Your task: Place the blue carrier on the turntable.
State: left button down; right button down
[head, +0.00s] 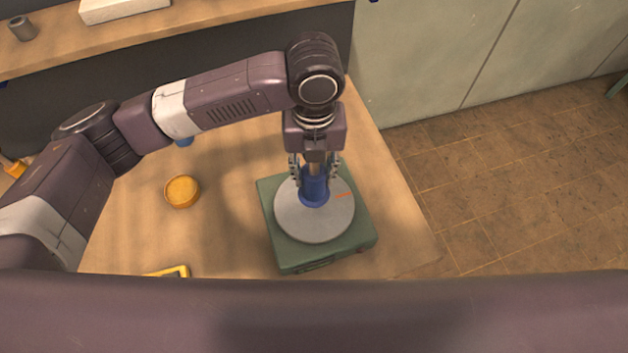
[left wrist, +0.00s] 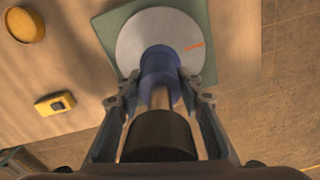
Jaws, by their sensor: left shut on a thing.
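The blue carrier (head: 314,188) is upright over the middle of the turntable's grey disc (head: 313,225), which sits on a green base (head: 322,259). The carrier also shows in the left wrist view (left wrist: 158,64), with a metal stem and a dark cylinder nearer the camera. Its foot appears at the disc; I cannot tell whether it touches. My left gripper (head: 315,173) points down and is shut on the carrier, with one finger on each side. An orange mark (head: 343,196) lies on the disc to the right of the carrier. My right gripper is not in view.
A round orange-yellow object (head: 182,191) lies on the wooden table (head: 225,245) left of the turntable. A yellow device (head: 172,272) is at the near left. A shelf (head: 210,22) with a white block runs behind. The table's right edge is close to the turntable.

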aim_at(314, 187)
pick_arm(q)
notch_tip(314, 187, down, 5)
jog(key=shift+r+p, duration=0.1)
jog(key=shift+p, duration=0.4)
jog(key=shift+f, duration=0.25)
jog(key=c, duration=1.4)
grip_release()
jog(key=shift+o, duration=0.2)
jog(key=shift+r, duration=0.1)
notch_tip(314, 187, up, 11)
jog(key=b, duration=0.3)
jog(key=shift+d, duration=0.1)
jog(key=shift+r, duration=0.55)
